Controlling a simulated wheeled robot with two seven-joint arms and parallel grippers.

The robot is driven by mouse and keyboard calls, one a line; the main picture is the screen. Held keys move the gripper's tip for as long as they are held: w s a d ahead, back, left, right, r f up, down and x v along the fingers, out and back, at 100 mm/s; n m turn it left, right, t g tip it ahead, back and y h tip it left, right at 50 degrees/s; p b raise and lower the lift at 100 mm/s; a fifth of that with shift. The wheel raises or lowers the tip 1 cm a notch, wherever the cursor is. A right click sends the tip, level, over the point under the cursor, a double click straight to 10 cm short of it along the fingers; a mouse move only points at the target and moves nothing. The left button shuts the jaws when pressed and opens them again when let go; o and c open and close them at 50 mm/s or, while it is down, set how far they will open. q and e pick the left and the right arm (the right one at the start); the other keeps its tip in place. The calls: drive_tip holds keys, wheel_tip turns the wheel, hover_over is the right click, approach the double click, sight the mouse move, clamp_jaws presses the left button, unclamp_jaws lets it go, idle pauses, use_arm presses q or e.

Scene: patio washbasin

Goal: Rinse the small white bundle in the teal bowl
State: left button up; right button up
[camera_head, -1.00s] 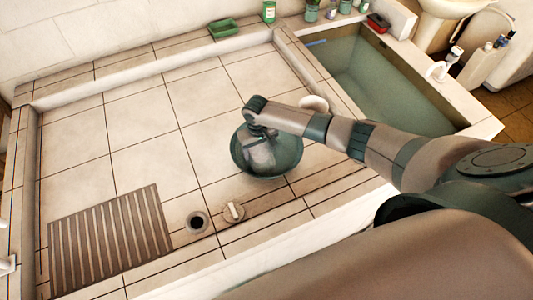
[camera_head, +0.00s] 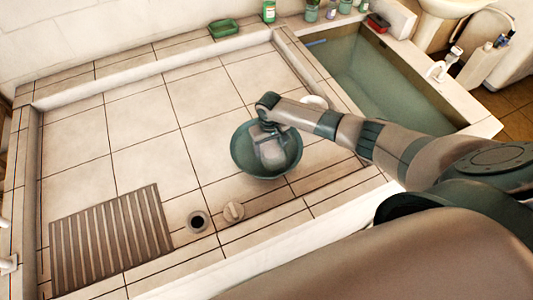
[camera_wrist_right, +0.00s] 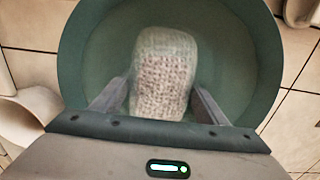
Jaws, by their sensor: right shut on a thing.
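The teal bowl (camera_head: 243,161) stands on the tiled basin floor near the front edge, and its rim also shows in the right wrist view (camera_wrist_right: 72,50). My right gripper (camera_head: 267,133) points down into the bowl. It is shut on the small white bundle (camera_wrist_right: 163,75), with one finger on each side. In the head view the bundle (camera_head: 271,153) is inside the bowl's outline; it looks whitish with a pinkish woven patch. I cannot tell whether it touches the bowl's bottom. My left gripper is not in view.
A drain hole (camera_head: 198,221) and a round plug (camera_head: 233,211) lie in front of the bowl. A ribbed board (camera_head: 110,238) is at the left. A water trough (camera_head: 385,85) is at the right, and a white cup-like thing (camera_wrist_right: 28,118) stands beside the bowl.

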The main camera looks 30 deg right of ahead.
sight(267, 149)
drive_tip(key=shift+d, duration=0.95)
drive_tip(key=shift+a, duration=0.2)
drive_tip(key=shift+a+p, duration=0.45)
drive_tip(key=shift+a, duration=0.3)
drive_tip(key=shift+s+a, duration=0.1)
drive_tip(key=shift+a, duration=0.55)
wheel_tip(267, 149, up, 12)
drive_tip(key=shift+r, duration=0.15)
idle(0.5)
idle(1.2)
